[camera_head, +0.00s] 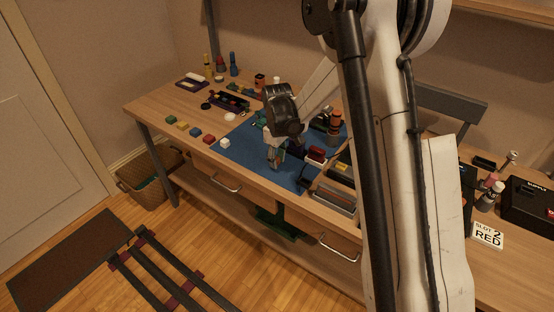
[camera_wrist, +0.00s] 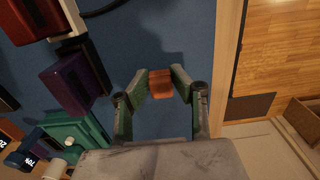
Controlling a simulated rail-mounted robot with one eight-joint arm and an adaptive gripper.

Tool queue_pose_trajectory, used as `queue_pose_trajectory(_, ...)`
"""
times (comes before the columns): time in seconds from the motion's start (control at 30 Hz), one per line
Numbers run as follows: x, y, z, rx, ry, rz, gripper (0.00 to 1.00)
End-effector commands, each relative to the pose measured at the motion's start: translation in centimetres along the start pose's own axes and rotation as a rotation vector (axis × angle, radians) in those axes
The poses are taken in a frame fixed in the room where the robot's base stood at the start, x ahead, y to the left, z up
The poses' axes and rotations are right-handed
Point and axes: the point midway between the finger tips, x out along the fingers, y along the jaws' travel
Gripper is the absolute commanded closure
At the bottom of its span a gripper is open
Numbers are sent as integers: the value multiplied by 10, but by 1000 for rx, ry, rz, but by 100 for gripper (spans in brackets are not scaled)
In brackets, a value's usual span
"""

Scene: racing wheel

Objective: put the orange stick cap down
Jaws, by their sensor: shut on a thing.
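The orange stick cap (camera_wrist: 161,84) is between the fingertips of my gripper (camera_wrist: 161,88) in the wrist view. My gripper is shut on it, with a green finger on each side. In the head view, my gripper (camera_head: 275,160) points down over the blue mat (camera_head: 243,152) near the table's front edge. The cap is small and hard to make out there. I cannot tell whether the cap touches the mat.
A purple block (camera_wrist: 75,82) and a teal part (camera_wrist: 75,137) lie left of the cap in the wrist view. The mat around the cap is bare. The table's front edge (camera_wrist: 229,50) is close on the right.

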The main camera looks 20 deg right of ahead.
Motion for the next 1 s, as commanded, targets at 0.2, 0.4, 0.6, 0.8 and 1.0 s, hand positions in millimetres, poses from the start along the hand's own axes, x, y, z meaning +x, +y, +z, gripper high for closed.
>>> queue_pose_trajectory(0.2, 4, 0, 0, 0, 0, 0, 86)
queue_pose_trajectory(0.4, 3, 0, 0, 0, 0, 0, 58)
queue_pose_trajectory(0.6, 3, 0, 0, 0, 0, 0, 58)
queue_pose_trajectory(0.8, -7, 0, 0, 0, 0, 0, 58)
queue_pose_trajectory(1.0, -44, 0, 0, 0, 0, 0, 58)
